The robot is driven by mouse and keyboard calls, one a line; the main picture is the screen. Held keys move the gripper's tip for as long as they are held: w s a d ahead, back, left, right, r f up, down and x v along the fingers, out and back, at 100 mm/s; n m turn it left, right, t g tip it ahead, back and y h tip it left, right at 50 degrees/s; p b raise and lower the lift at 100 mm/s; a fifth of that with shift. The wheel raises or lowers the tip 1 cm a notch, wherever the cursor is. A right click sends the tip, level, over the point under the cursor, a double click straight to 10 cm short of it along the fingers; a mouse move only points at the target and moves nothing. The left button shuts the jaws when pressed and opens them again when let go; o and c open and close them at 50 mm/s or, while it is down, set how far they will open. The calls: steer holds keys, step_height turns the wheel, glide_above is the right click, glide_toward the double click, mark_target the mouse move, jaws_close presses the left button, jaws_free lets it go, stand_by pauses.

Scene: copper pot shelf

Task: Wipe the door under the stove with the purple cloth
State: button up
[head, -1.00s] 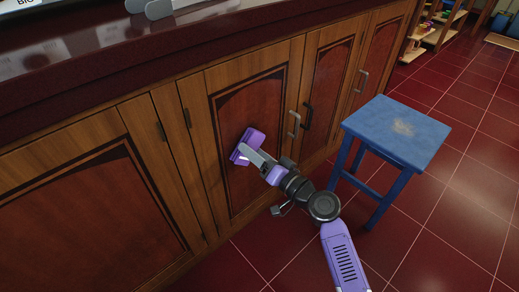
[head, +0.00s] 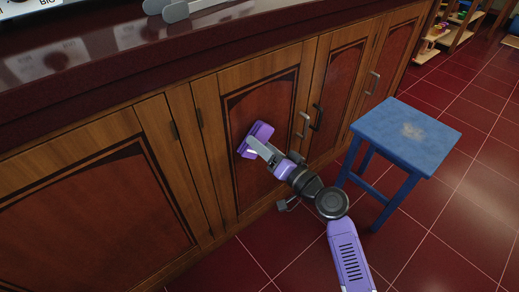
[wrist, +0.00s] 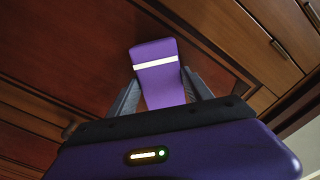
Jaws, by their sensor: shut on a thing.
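The purple cloth (head: 257,136) is a flat purple piece held at the front of my gripper (head: 262,146). It lies against or very close to the red-brown panel of a wooden cabinet door (head: 262,110) below the counter. In the wrist view the cloth (wrist: 158,62) shows a white stripe and sits between the two fingers of my gripper (wrist: 160,90), which is shut on it. The dark door panel (wrist: 80,45) fills much of the view behind it. Whether the cloth fully touches the panel cannot be told.
A blue stool (head: 405,135) stands on the red tiled floor right of my arm, close to it. Metal door handles (head: 304,122) stick out just right of the cloth. The dark countertop (head: 140,65) overhangs above. Open floor (head: 450,240) lies at the lower right.

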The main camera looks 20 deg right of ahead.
steer(key=shift+w+d+b, duration=0.15)
steer(key=shift+d+b, duration=0.15)
steer(key=shift+d, duration=0.35)
steer(key=shift+w+d+b, duration=0.15)
steer(key=shift+d+b, duration=0.1)
steer(key=shift+d, duration=0.4)
steer(key=shift+w+d+b, duration=0.4)
steer(key=shift+d+b, duration=0.05)
steer(key=shift+d, duration=0.65)
steer(key=shift+w+d+b, duration=0.35)
steer(key=shift+d+b, duration=0.05)
steer(key=shift+d, duration=0.7)
steer(key=shift+w+d+b, duration=0.4)
steer(key=shift+d+b, duration=0.05)
steer(key=shift+d, duration=0.65)
steer(key=shift+w, duration=0.1)
steer(key=shift+s+a+p, duration=0.2)
steer(key=shift+a, duration=0.8)
steer(key=shift+s+a+p, duration=0.15)
steer(key=shift+a, duration=1.05)
steer(key=shift+c, duration=0.6)
steer(key=shift+s+a+p, duration=0.25)
steer(key=shift+s+a, duration=0.2)
steer(key=shift+a, duration=0.6)
steer(key=shift+s+a+p, duration=0.2)
steer(key=shift+s+a, duration=0.2)
steer(key=shift+a, duration=0.6)
steer(key=shift+s+a+p, duration=0.25)
steer(key=shift+s+a, duration=0.2)
steer(key=shift+a, duration=0.6)
